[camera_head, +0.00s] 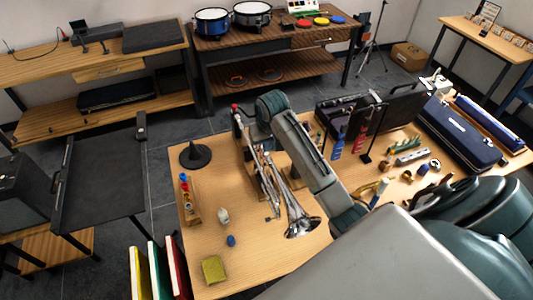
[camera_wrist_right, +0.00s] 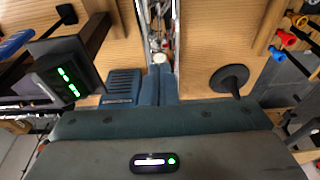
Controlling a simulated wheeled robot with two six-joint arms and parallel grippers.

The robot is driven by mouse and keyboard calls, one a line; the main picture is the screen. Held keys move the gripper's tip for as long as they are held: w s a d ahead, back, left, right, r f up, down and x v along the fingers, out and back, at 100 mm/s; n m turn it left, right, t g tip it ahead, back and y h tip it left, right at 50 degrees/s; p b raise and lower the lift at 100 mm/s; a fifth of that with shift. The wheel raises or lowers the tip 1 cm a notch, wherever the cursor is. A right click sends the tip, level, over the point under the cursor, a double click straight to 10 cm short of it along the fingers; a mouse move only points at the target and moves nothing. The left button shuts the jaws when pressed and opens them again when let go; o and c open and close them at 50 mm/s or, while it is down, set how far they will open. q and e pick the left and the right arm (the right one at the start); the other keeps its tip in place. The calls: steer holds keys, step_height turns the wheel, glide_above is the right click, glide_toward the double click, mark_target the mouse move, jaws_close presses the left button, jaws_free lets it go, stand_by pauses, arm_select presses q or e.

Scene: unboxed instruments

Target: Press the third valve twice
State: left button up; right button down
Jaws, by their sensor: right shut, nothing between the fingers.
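The silver trumpet (camera_head: 267,172) is held on the wooden table, its bell (camera_head: 302,226) toward the front. My right arm crosses the head view from the lower right and ends over the trumpet's far part, where the arm hides some of it. In the right wrist view my right gripper (camera_wrist_right: 160,82) is shut and empty, its fingers side by side over the trumpet (camera_wrist_right: 159,28). A pale round button (camera_wrist_right: 160,57) shows right at the fingertips. I cannot tell whether they touch it, or which valve it belongs to. My left gripper is not in view.
A black cone (camera_head: 195,154), a wooden rack (camera_head: 190,200) with coloured pieces, a small white bottle (camera_head: 223,215) and a yellow cloth (camera_head: 213,269) lie left of the trumpet. Open cases and a blue bottle (camera_head: 338,147) stand to the right. The table's front middle is clear.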

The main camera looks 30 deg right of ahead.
mark_target(267, 154)
steer(key=shift+f, duration=0.2)
stand_by(0.3)
steer(key=shift+f, duration=1.35)
steer(key=shift+r, duration=0.1)
step_height(267, 154, up, 2)
steer(key=shift+r+p, duration=0.15)
steer(key=shift+p, duration=0.2)
steer(key=shift+r, duration=2.3)
